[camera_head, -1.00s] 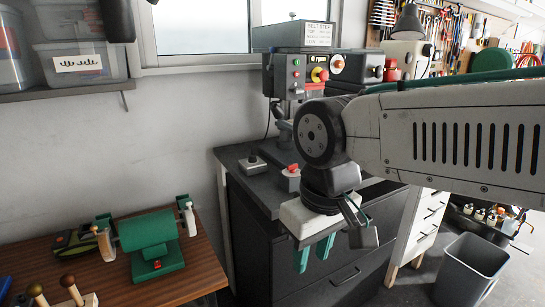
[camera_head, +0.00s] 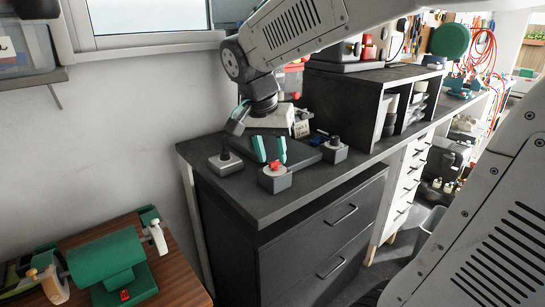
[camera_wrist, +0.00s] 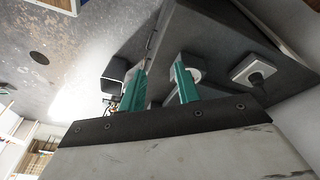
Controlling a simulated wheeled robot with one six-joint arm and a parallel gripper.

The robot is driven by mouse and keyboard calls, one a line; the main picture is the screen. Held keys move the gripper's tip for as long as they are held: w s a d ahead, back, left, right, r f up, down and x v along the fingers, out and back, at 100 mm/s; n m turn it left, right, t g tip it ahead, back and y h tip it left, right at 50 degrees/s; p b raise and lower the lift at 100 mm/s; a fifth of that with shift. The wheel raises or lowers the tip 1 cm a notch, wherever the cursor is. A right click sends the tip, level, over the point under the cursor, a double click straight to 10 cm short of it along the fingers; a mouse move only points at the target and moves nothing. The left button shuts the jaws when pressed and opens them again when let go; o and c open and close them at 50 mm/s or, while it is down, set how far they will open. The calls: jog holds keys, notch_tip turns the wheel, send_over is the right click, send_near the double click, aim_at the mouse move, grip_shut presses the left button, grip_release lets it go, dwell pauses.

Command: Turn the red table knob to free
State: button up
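The red table knob (camera_head: 275,166) sits on top of a small grey box (camera_head: 274,183) near the front left part of the dark bench top. My gripper (camera_head: 270,150) has a pale body and two teal fingers pointing down. The fingers are apart with nothing seen between them, and they appear just behind or above the red knob; contact cannot be told. In the wrist view my fingers (camera_wrist: 160,88) are spread. There, a round grey shape shows partly behind the right finger, and no red is clearly visible.
A grey box with a black knob (camera_head: 226,162) stands left of the red one, and another (camera_head: 334,150) stands right. A dark shelf unit (camera_head: 345,105) is behind to the right. A lower wooden table (camera_head: 182,275) with a green machine (camera_head: 105,258) is at left.

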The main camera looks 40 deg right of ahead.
aim_at(275, 165)
jog(key=w+d+f+m+h, duration=0.1)
jog(key=w+d+m, duration=0.2)
jog(key=w, duration=0.3)
jog(key=w+d+f+m, duration=0.1)
jog(key=w+d+m, duration=0.2)
jog(key=w, duration=0.2)
jog(key=shift+m, duration=0.3)
jog(key=x, duration=0.7)
jog(key=shift+s+d+f, duration=0.1)
jog(key=shift+d+f, duration=0.1)
grip_shut()
